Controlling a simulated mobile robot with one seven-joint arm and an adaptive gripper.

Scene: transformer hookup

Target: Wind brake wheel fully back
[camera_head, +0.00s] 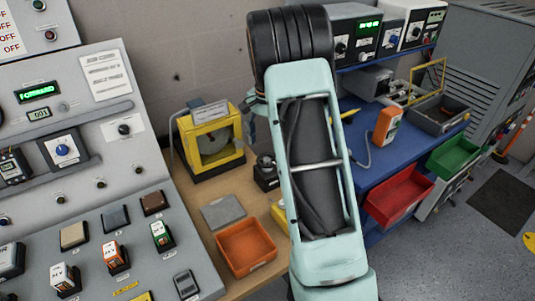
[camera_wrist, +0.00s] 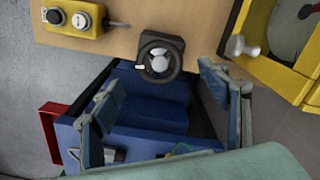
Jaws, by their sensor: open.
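A dark round wheel (camera_wrist: 148,41) with a silver three-spoked hub and a small white mark sits on the wooden bench in the wrist view. A black device, apparently the same, shows beside my arm in the head view (camera_head: 266,172). A yellow housing (camera_wrist: 286,76) with a pale disc and a grey knob (camera_wrist: 238,46) stands to the right; it also shows in the head view (camera_head: 183,133). I cannot tell for certain which is the brake wheel. My gripper (camera_wrist: 162,76) is open and empty, its fingers on either side below the dark wheel. The head view does not show my fingers.
A yellow box with round buttons (camera_wrist: 75,17) lies left of the dark wheel. An orange tray (camera_head: 245,247) and grey plate (camera_head: 222,211) lie on the bench. The control panel (camera_head: 80,200) stands left, the blue bench (camera_head: 372,160) right.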

